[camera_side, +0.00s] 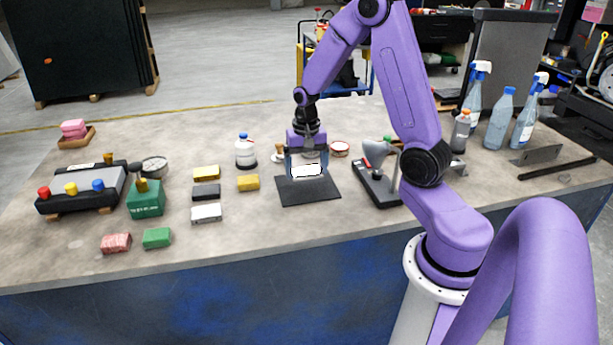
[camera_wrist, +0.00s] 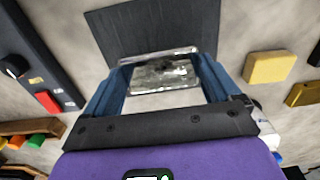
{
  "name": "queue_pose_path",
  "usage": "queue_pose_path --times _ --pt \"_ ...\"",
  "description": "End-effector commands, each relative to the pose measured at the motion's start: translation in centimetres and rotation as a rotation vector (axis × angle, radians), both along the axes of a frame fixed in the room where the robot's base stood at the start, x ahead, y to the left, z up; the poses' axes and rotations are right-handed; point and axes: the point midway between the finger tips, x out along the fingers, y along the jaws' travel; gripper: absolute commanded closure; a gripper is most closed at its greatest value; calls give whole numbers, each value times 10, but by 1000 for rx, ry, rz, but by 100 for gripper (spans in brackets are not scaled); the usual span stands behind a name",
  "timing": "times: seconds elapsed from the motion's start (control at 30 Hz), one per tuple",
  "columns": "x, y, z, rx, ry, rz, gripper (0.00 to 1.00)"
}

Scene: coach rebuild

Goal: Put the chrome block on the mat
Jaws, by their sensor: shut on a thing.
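The chrome block (camera_side: 306,171) is shiny and silvery and sits between the fingers of my gripper (camera_side: 306,165). In the wrist view the chrome block (camera_wrist: 165,73) spans the gap between the two blue fingers of my gripper (camera_wrist: 163,80), which is shut on it. The dark flat mat (camera_side: 308,192) lies on the table under and in front of the block. In the wrist view the mat (camera_wrist: 150,25) shows beyond the block, which overlaps its edge in the picture. I cannot tell whether the block touches the mat.
Left of the mat are a yellow block (camera_side: 248,183), another yellow block (camera_side: 206,172), a dark block (camera_side: 206,191) and a pale block (camera_side: 206,213). A dark device with a lever (camera_side: 378,185) stands close on the right. A white bottle (camera_side: 245,152) stands behind left.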

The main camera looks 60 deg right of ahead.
Motion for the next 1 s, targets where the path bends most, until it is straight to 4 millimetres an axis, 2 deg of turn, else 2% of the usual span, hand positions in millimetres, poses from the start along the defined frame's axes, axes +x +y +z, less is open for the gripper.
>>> queue_pose_path --times 0.1,0.23,0.67,0.7,1.0 --pt "-1 0 -17 1 6 -1 53" --pt "-1 0 -28 1 2 -1 53" --pt "0 0 -33 0 1 -1 53" --pt "0 0 -33 0 1 -1 0" --pt "0 0 -30 1 1 -1 0"
